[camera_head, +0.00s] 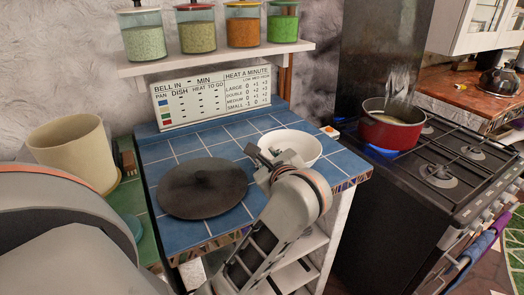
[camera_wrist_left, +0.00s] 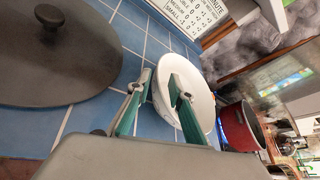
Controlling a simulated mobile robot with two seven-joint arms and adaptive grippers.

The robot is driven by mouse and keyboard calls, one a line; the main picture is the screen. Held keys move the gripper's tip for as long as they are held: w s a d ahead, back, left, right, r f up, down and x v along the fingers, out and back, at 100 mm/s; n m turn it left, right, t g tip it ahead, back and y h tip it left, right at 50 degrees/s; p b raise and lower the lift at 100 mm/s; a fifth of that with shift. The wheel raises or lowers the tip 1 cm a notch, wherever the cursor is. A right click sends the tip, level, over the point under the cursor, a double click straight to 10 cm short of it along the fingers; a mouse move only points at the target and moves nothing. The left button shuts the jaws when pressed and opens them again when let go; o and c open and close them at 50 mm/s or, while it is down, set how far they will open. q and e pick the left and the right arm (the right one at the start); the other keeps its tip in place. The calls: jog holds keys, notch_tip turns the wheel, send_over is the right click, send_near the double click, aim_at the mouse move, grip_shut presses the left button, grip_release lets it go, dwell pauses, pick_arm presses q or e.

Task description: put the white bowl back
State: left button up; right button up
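The white bowl (camera_head: 300,142) stands upright on the blue tiled counter (camera_head: 222,138), near its right side. It also shows in the left wrist view (camera_wrist_left: 201,92), partly hidden by a finger. My left gripper (camera_head: 262,160) is at the bowl's near left rim. In the left wrist view my left gripper (camera_wrist_left: 161,88) has its fingers apart, one outside the rim and one over the bowl's inside. The rim lies between them, with a gap visible. Whether a finger touches the bowl is unclear. My right gripper is not in view.
A dark round lid (camera_head: 202,187) lies left of the bowl. A beige pot (camera_head: 78,150) stands at the left. A red pot (camera_head: 391,125) sits on the stove at the right. A shelf (camera_head: 215,58) with several jars hangs above a white sign (camera_head: 213,94).

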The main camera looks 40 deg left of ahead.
pick_arm(q)
jog(key=s+d+r+m+t+y+p, duration=0.15)
jog(key=s+r+m+t+y, duration=0.35)
jog(key=s+r+m+y, duration=0.5)
jog(key=w+d+f+m+t+h, duration=0.2)
jog(key=d+f+m+t+h, duration=0.25)
jog(key=m, duration=0.55)
jog(key=w+d+f+m+t+h, duration=0.25)
jog(key=d+m+h, duration=0.25)
jog(key=m+h, duration=0.35)
jog(key=w+d+f+m+t+h, duration=0.1)
jog(key=d+f+m+t+h, duration=0.4)
jog(key=m, duration=0.6)
jog(key=s+d+f+m+g+h, duration=0.1)
jog(key=s+f+m+g+h, duration=0.1)
jog(key=f+m+g, duration=0.3)
jog(key=s+d+f+m+g+h, duration=0.1)
jog(key=f+m+h, duration=0.2)
jog(key=f, duration=0.5)
jog(key=s+d+f+m+g+h, duration=0.2)
jog(key=f+m+g, duration=0.2)
jog(key=f, duration=0.2)
jog(key=s+a+f+m+g+y, duration=0.1)
jog(key=s+f, duration=0.3)
jog(key=f, duration=0.4)
jog(key=s+a+f+m+g, duration=0.3)
jog(key=s+f+m+g, duration=0.1)
jog(key=f, duration=0.4)
jog(key=shift+s+y, duration=0.4)
jog(key=shift+s, duration=0.25)
